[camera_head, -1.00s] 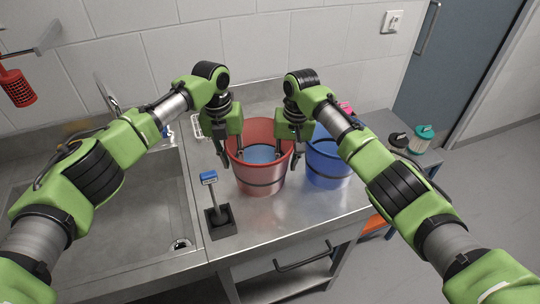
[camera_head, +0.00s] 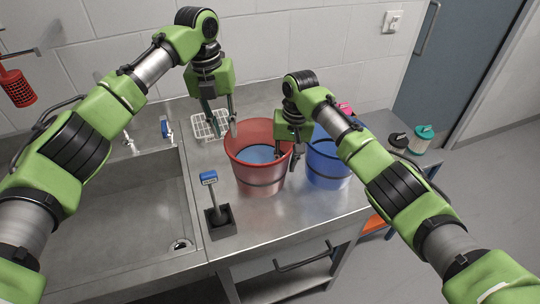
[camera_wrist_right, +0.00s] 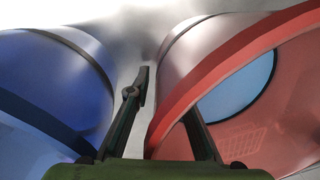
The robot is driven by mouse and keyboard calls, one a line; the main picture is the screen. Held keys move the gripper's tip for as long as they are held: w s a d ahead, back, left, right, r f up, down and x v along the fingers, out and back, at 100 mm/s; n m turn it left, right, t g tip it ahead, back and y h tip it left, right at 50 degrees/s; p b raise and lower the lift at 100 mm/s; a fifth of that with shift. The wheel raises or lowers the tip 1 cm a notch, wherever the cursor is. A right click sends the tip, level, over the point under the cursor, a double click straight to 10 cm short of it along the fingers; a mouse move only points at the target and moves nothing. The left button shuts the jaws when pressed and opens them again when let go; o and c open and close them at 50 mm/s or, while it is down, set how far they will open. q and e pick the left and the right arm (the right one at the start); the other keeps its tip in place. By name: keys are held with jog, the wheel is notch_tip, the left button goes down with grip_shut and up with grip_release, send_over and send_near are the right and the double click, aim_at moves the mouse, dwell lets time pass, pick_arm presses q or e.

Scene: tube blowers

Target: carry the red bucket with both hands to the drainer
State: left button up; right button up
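The red bucket (camera_head: 262,172) stands upright on the steel counter, with a light-blue round surface inside; its rim also shows in the right wrist view (camera_wrist_right: 228,62). My left gripper (camera_head: 221,128) is open and empty, raised behind and left of the bucket. My right gripper (camera_head: 285,162) is at the bucket's right rim. In the right wrist view its fingers (camera_wrist_right: 168,100) are spread, one inside the bucket and one outside, with the rim between them. A white wire rack (camera_head: 203,129), possibly the drainer, lies behind the bucket, partly hidden by my left gripper.
A blue bucket (camera_head: 326,166) stands close on the right, with a narrow gap beside the red one. A blue-topped tool in a black base (camera_head: 220,222) stands front left. The sink (camera_head: 110,215) is at left. Dark and teal-lidded containers (camera_head: 421,139) stand right.

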jog(key=shift+r, duration=0.35)
jog(key=r, duration=0.7)
jog(key=d+r, duration=0.1)
jog(key=r, duration=0.3)
jog(key=shift+r, duration=0.15)
pick_arm(q)
jog(key=shift+r, duration=0.35)
jog(key=shift+r, duration=0.15)
pick_arm(e)
jog(key=shift+r, duration=0.1)
